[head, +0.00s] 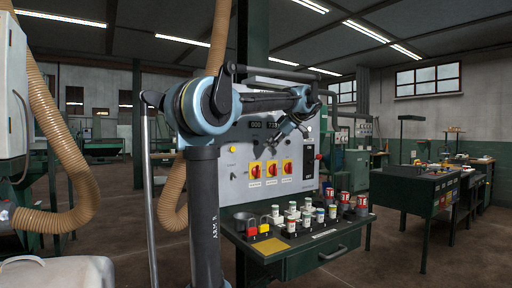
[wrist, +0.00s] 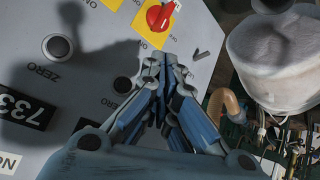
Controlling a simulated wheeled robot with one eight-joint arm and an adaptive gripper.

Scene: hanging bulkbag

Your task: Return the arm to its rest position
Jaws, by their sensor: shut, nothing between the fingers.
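My gripper (head: 268,148) is in front of the grey control panel (head: 238,165) in the head view, at the end of my blue and dark arm, which is raised and bent forward. In the wrist view my gripper (wrist: 158,62) has its blue fingers together with nothing between them. The panel surface (wrist: 95,65) lies behind the fingers there, with a red rotary switch (wrist: 160,14) on a yellow plate just above the tips. Whether the fingertips touch the panel cannot be told.
Below the panel a green bench (head: 318,262) holds padlocks (head: 264,225) and several small bottles (head: 306,212). A ribbed hose (head: 75,160) hangs at left. A white rounded object (wrist: 285,65) is right of my gripper in the wrist view. Another bench (head: 415,185) stands right; floor between is open.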

